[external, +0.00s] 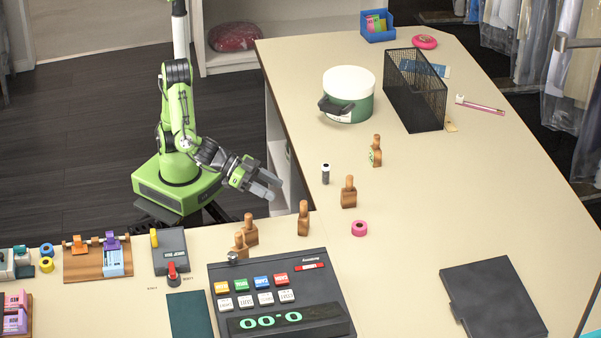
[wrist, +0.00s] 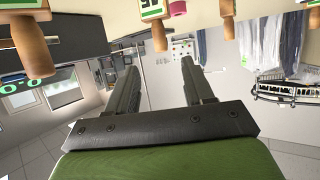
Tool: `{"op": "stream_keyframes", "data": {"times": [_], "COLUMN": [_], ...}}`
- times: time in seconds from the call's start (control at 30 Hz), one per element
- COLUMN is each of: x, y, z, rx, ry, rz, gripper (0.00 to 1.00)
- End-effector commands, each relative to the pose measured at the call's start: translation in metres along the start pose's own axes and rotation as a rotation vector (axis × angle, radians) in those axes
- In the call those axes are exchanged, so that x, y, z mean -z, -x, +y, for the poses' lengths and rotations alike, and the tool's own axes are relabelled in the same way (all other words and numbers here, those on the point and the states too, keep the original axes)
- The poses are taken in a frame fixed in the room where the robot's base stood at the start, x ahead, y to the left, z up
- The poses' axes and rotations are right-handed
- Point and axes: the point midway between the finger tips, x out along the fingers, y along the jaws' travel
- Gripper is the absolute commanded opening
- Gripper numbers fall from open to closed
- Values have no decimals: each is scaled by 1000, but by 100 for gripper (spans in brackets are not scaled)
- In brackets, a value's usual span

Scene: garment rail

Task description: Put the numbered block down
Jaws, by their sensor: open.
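My gripper (external: 264,187) is open, its fingers apart and empty, beside the inner edge of the counter. In the wrist view the gripper (wrist: 160,75) has only background between its fingers. Several wooden-handled blocks stand on the counter, apart from my gripper: one with a green-marked face (external: 376,155), one in the middle (external: 348,192), one nearer the gripper (external: 303,219) and a pair by the register (external: 250,232). In the wrist view, a block with a green-bordered number (wrist: 150,9) is cut off by the top edge. I cannot tell which block the task means.
A black register (external: 280,295) stands at the front. A pink tape roll (external: 359,228) and a small dark bottle (external: 325,174) are near the blocks. A green-and-white pot (external: 347,95) and a black mesh holder (external: 415,90) stand farther back. The counter's right side is mostly clear.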

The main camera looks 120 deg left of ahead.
Motion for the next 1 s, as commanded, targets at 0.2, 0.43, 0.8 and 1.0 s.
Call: {"op": "stream_keyframes", "data": {"times": [0.2,0.43,0.8,1.0], "x": [5,-10,-53,-53], "y": [18,97,232,233], "z": [-32,-126,-143,-142], "rx": [61,110,-174,-177], "ry": [35,89,-158,-163], "rz": [-60,-430,-683,-685], "gripper": [52,52,52,52]}}
